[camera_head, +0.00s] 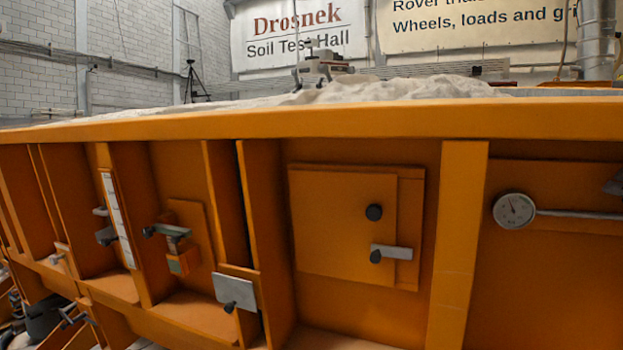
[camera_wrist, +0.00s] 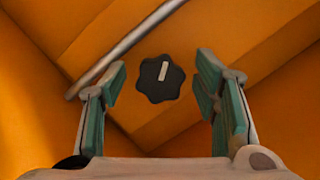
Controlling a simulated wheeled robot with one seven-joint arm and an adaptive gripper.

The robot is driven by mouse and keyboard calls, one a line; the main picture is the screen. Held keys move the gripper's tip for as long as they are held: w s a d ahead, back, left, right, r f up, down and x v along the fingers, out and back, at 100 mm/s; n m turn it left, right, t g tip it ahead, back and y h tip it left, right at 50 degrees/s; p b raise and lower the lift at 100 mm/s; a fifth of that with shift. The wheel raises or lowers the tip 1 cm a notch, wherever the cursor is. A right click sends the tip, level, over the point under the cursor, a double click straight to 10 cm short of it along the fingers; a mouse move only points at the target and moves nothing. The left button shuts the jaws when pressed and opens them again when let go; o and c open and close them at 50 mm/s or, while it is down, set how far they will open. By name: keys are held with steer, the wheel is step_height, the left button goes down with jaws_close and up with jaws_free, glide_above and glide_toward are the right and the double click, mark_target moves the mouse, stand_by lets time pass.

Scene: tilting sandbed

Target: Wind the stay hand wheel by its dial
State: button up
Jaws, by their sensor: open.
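A black lobed hand wheel (camera_wrist: 160,78) with a white pointer mark shows in the wrist view, lying between my fingertips in the picture. My gripper (camera_wrist: 161,68) is open, with one finger on each side of the wheel and a visible gap to both. How far the wheel lies beyond the fingertips I cannot tell. My gripper and this wheel cannot be made out in the head view.
In the wrist view, a metal rod (camera_wrist: 125,45) slants past the wheel's upper left. The head view shows a closed orange door (camera_head: 335,230) with black knobs, a lever (camera_head: 174,232) further left, and the sandbed's orange rim (camera_head: 300,122) above.

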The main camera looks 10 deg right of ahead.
steer(key=c, duration=1.2)
steer(key=shift+o, duration=0.2)
steer(key=b, duration=0.4)
steer(key=shift+w+f+m, duration=0.1)
steer(key=shift+f+m, duration=0.1)
steer(key=shift+m, duration=0.2)
